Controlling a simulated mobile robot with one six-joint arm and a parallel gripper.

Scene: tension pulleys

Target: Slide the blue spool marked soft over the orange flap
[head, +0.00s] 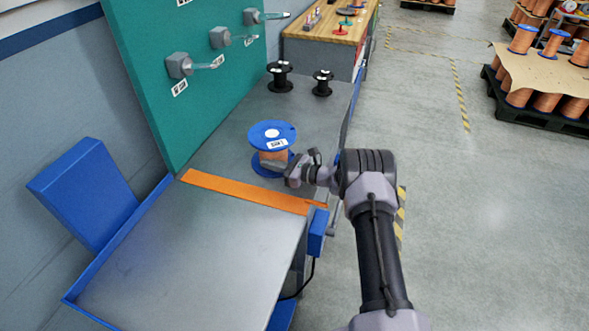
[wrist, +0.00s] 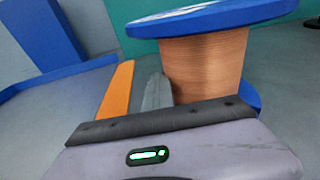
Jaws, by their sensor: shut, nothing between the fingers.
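The blue spool (head: 272,134) stands upright on the grey bench, just beyond the orange flap. It has blue flanges, a copper-coloured winding and a white label too small to read. The orange flap (head: 245,192) is a long strip lying across the bench between the spool and a lower metal tray. My gripper (head: 272,165) is shut and empty, low beside the winding on the flap side. In the wrist view, the shut fingers (wrist: 155,92) lie between the orange flap (wrist: 116,90) and the spool's winding (wrist: 203,66). I cannot tell whether they touch the spool.
Two black spools (head: 280,77) (head: 322,83) stand farther back on the bench. A green panel (head: 195,90) with labelled pegs rises on the left. The metal tray (head: 190,250) in front of the flap is empty, with a blue rim. A blue box (head: 318,232) sits at the flap's right end.

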